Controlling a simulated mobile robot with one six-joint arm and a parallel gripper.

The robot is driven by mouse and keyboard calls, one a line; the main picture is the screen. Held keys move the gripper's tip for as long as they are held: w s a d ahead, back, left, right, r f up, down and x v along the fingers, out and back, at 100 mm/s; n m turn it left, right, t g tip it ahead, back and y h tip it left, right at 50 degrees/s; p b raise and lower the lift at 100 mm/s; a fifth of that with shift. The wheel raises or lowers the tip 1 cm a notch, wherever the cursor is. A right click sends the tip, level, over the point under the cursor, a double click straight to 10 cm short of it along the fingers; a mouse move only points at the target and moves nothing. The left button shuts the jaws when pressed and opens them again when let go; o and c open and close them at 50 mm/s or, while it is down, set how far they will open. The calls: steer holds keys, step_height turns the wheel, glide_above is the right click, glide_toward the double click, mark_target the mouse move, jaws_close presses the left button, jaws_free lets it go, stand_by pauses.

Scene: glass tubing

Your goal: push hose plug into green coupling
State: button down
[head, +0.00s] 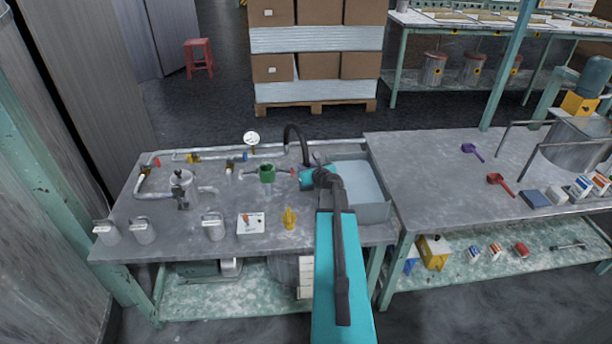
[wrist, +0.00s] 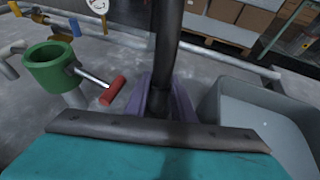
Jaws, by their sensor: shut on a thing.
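The green coupling (head: 266,173) is an upright cup on the bench, with a red-ended lever on its right side. In the wrist view the coupling (wrist: 52,66) is at the left, its open mouth facing up and empty. My gripper (head: 315,163) is to the right of it. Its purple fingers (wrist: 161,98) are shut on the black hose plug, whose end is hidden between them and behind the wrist. The black hose (head: 297,133) arches up from it and bends to the left; it also rises from the fingers in the wrist view (wrist: 169,40). Plug and coupling are apart.
The coupling's red handle (wrist: 113,90) sticks out between coupling and fingers. A grey tray (head: 372,212) is close on the right. A pipe with a gauge (head: 251,139) runs along the back.

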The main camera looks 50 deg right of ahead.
steer(key=shift+r, duration=0.8)
step_height(320, 180, up, 2)
steer(key=shift+r+p, duration=0.15)
steer(key=shift+p, duration=0.25)
steer(key=s+a+p, duration=0.3)
steer(key=s+p, duration=0.4)
steer(key=s+a+r+p, duration=0.1)
steer(key=s+a+p, duration=0.3)
steer(key=s+p, duration=0.3)
steer(key=shift+a+p, duration=0.25)
steer(key=shift+p, duration=0.1)
stand_by(0.8)
